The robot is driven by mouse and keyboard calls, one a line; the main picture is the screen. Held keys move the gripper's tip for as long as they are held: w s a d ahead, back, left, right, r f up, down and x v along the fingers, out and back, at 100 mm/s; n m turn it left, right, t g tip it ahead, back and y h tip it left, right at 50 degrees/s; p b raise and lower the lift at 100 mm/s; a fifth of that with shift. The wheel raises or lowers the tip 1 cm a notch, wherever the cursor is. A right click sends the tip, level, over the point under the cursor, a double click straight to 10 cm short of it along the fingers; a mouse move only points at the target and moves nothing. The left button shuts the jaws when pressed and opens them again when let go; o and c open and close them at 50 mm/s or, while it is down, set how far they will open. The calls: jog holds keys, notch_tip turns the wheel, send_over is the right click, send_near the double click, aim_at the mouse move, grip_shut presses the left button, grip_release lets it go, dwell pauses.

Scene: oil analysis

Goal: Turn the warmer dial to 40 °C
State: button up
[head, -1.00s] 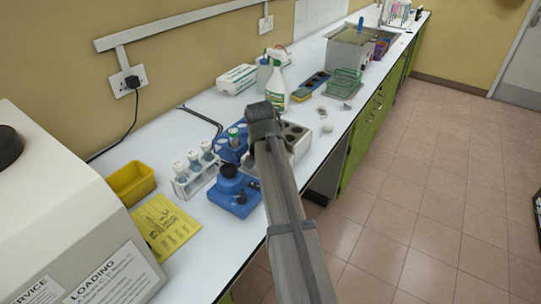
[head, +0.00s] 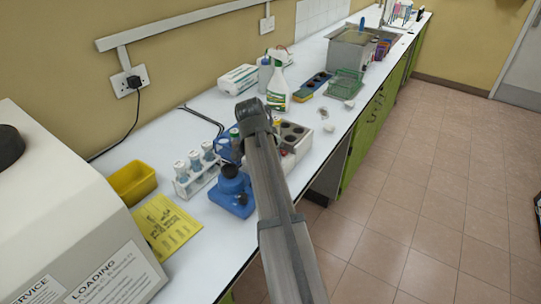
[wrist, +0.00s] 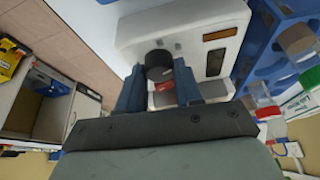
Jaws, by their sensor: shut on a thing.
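The warmer is a pale block with dark round wells (head: 292,130), partly hidden behind my arm in the head view. In the wrist view its white front (wrist: 192,22) fills the upper middle, with small dark windows to the right of the dial. The black round dial (wrist: 159,66) sits between the two blue-grey fingers of my gripper (wrist: 160,80), which is shut on it. A small red patch shows just below the dial. No temperature marks or pointer can be read. In the head view my arm hides the dial and the fingertips.
A blue device (head: 232,190) stands left of my arm, close to it. A tube rack (head: 197,172), a yellow tray (head: 133,180) and a yellow card (head: 167,228) lie further left. A blue rack (wrist: 282,50) is beside the warmer. A spray bottle (head: 278,90) stands behind.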

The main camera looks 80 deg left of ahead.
jog(key=o, duration=1)
jog(key=v, duration=1.3)
jog(key=shift+r, duration=0.4)
